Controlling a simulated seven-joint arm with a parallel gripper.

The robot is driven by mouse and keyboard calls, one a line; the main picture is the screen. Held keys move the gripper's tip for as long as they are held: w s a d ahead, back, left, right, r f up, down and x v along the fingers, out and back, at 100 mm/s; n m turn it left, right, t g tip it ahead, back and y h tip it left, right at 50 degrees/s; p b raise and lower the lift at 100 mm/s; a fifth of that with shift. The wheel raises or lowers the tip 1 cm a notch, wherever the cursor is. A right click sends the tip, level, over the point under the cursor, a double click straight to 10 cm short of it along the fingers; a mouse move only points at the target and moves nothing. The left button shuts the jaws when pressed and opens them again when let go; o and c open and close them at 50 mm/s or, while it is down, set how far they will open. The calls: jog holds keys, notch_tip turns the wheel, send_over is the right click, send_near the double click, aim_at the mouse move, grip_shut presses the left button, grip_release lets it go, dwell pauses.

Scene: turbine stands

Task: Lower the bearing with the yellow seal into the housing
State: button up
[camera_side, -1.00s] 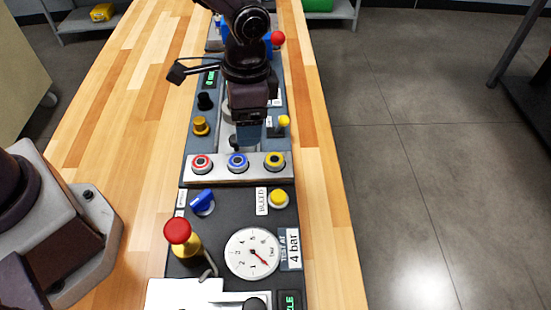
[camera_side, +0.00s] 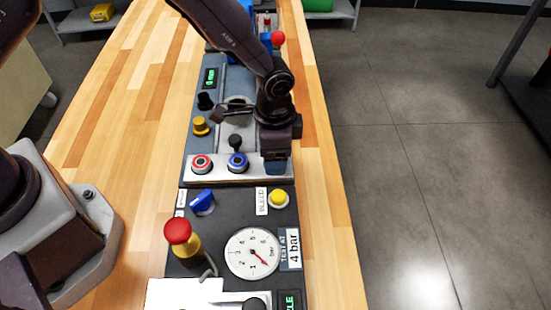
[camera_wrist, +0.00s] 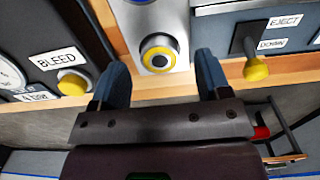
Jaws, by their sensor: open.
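The bearing with the yellow seal (camera_wrist: 159,55) sits on the silver rack, seen in the wrist view between my two finger pads. My gripper (camera_wrist: 158,78) is open and empty, with one finger on each side of the bearing and apart from it. In the side view my gripper (camera_side: 277,164) is over the right end of the rack (camera_side: 222,174) and hides that bearing. The red-sealed bearing (camera_side: 202,163) and blue-sealed bearing (camera_side: 238,162) sit to its left. A round rim (camera_side: 237,102) behind the rack, partly covered by my arm, may be the housing.
A black-knobbed lever (camera_side: 236,142) stands just behind the rack. A yellow-knobbed lever (camera_wrist: 255,68) by the EJECT label is right of my fingers in the wrist view. The yellow BLEED button (camera_side: 278,197) and the gauge (camera_side: 252,253) are in front. Bare wood (camera_side: 120,130) lies left.

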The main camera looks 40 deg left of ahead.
jog(key=shift+f, duration=0.65)
grip_shut()
jog(key=shift+r, duration=0.2)
jog(key=shift+r, duration=0.75)
jog(key=shift+r, duration=0.2)
jog(key=shift+r, duration=2.9)
